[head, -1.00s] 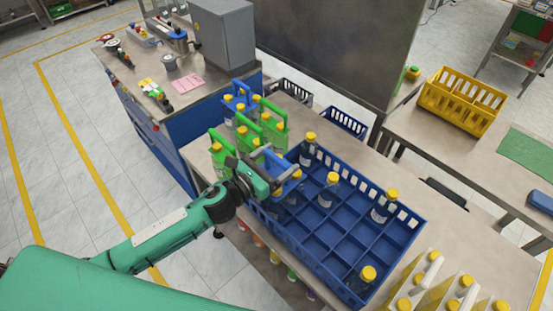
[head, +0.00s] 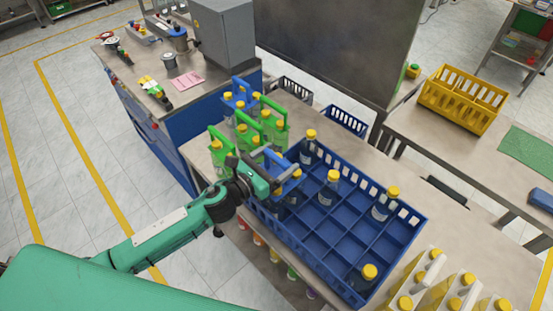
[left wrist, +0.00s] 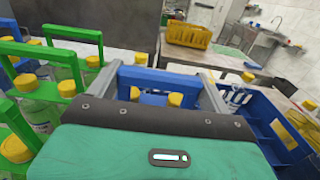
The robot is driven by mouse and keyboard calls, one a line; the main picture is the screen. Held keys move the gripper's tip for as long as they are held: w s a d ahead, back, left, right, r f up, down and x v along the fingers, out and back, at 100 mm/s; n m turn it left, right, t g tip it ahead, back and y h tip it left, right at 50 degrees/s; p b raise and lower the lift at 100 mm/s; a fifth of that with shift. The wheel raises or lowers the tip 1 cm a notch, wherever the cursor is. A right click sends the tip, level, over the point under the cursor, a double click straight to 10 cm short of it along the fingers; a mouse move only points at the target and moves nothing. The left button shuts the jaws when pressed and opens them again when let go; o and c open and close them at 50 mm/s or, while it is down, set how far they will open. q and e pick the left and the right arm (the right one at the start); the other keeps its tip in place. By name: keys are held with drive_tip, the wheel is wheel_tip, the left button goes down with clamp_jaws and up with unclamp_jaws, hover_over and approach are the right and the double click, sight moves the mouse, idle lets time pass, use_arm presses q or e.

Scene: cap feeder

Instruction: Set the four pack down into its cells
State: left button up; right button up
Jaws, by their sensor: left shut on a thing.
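My left gripper (head: 276,167) is shut on the blue handle of a four pack (head: 292,181). The handle also shows between the fingers in the left wrist view (left wrist: 160,80), with yellow caps below it. The pack is at the left end of the large blue crate (head: 395,276), partly hidden by the gripper and the crate wall. I cannot tell whether its bottles touch the cell floor. Single yellow-capped bottles (head: 328,188) stand in other cells, and several cells in the middle are empty. My right gripper is not in view.
Green-handled packs (head: 221,146) and another blue-handled pack (head: 238,93) stand close behind the gripper on the table. Yellow-capped bottles (head: 461,290) stand at the lower right. A yellow crate (head: 455,105) sits on the right table.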

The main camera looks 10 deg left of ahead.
use_arm(q)
drive_tip(key=shift+f, duration=0.1)
drive_tip(key=o, duration=1.9)
drive_tip(key=shift+o, duration=0.2)
drive_tip(key=shift+f, duration=0.2)
drive_tip(key=shift+s+a+f+b, duration=0.1)
drive_tip(key=shift+s+a+b, duration=0.1)
drive_tip(key=shift+s+b, duration=0.15)
drive_tip(key=b+v, duration=0.5)
drive_tip(key=v, duration=0.8)
drive_tip(key=shift+r, duration=0.25)
